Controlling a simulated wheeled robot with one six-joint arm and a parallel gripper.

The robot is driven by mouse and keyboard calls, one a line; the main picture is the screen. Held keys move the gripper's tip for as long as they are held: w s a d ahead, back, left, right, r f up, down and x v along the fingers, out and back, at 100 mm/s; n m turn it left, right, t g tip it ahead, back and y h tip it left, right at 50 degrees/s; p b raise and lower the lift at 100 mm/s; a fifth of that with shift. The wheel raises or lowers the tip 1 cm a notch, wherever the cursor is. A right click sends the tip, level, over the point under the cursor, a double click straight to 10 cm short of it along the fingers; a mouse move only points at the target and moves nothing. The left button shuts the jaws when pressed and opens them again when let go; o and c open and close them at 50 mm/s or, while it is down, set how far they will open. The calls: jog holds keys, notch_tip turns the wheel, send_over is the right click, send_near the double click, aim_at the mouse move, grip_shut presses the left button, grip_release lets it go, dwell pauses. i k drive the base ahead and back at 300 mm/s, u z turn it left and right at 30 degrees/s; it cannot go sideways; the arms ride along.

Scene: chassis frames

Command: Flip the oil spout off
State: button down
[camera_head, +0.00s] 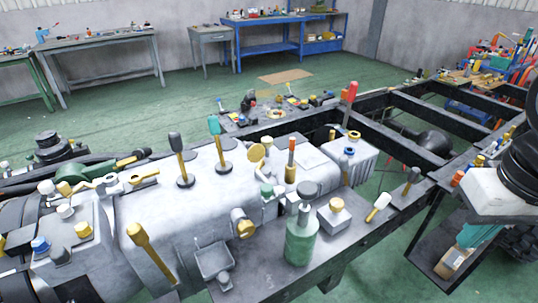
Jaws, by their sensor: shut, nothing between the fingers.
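I cannot tell for certain which part is the oil spout. A green bottle-like can (301,241) with a grey neck stands upright on the dark plate at the front middle. Left of it, a yellow round knob (245,229) sticks out from the side of the pale engine block (190,220). A yellow disc-shaped cap (257,153) stands tilted on the block's far right part. No fingers of my gripper show in the head view.
Upright levers with a dark handle (175,140) and a teal handle (214,125) rise from the block. A white-handled tool (378,206) lies on the dark chassis frame (400,180). Workbenches (105,43) line the back wall. Green floor (190,95) lies clear between.

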aim_at(270, 194)
jog(key=u, duration=0.8)
jog(key=i, duration=0.25)
jog(key=z, duration=0.05)
